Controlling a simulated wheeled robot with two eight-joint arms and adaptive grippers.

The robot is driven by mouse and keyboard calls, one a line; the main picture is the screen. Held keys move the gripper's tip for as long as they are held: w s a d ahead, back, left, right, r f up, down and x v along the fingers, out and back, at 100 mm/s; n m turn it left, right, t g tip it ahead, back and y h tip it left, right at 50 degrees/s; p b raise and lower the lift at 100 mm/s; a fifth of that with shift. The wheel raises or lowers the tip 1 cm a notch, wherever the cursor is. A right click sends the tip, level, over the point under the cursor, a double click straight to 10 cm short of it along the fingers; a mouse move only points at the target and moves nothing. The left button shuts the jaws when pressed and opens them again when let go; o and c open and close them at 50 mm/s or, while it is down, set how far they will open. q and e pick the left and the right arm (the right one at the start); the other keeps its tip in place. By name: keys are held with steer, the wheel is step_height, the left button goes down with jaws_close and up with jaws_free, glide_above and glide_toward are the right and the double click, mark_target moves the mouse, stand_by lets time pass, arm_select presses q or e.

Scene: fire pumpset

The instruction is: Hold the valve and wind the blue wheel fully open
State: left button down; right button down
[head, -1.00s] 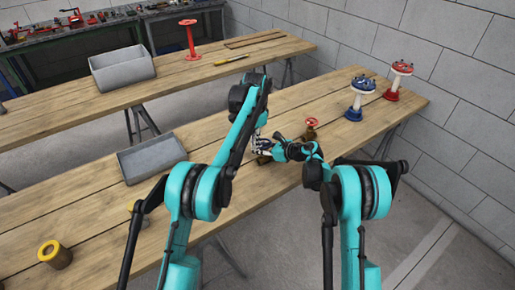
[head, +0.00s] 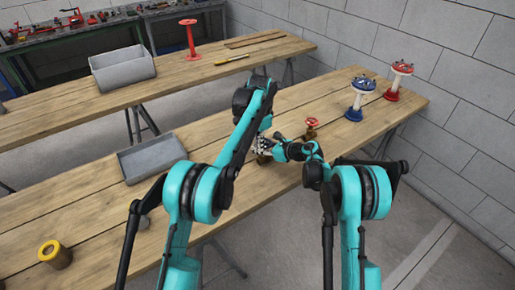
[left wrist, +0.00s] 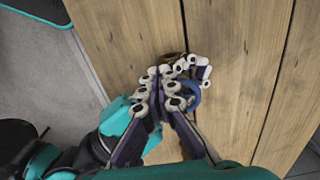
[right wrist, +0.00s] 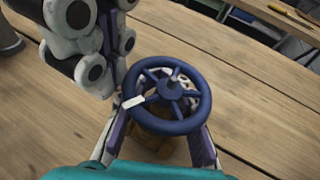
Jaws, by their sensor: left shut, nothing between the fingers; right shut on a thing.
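The blue wheel (right wrist: 172,88) tops a brass valve body (right wrist: 152,140) in the right wrist view; a white mark sits on its rim. My right gripper (right wrist: 160,132) is shut on the valve body below the wheel. My left gripper (left wrist: 168,92) is shut and empty, close beside the wheel, whose blue rim (left wrist: 193,97) shows partly behind its fingers in the left wrist view. I cannot tell whether they touch. In the head view the left gripper (head: 264,146) and right gripper (head: 278,152) meet over the table, mostly hiding the valve.
A small red-wheeled valve (head: 311,126) stands just right of the grippers. Blue (head: 356,100) and red (head: 397,82) handwheel stands are at the far right. A grey tray (head: 152,157) and a yellow-topped cylinder (head: 55,255) are on the left. The table between is clear.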

arm_select(q)
steer(key=shift+d, duration=0.1)
stand_by(0.3)
step_height(320, 180, up, 6)
steer(key=shift+s+a, duration=0.3)
stand_by(0.3)
steer(key=w+a+f, duration=0.2)
steer(key=w+f, duration=0.1)
steer(key=f, duration=0.3)
steer(key=shift+w, duration=0.2)
stand_by(0.8)
steer(key=shift+d, duration=0.2)
stand_by(0.4)
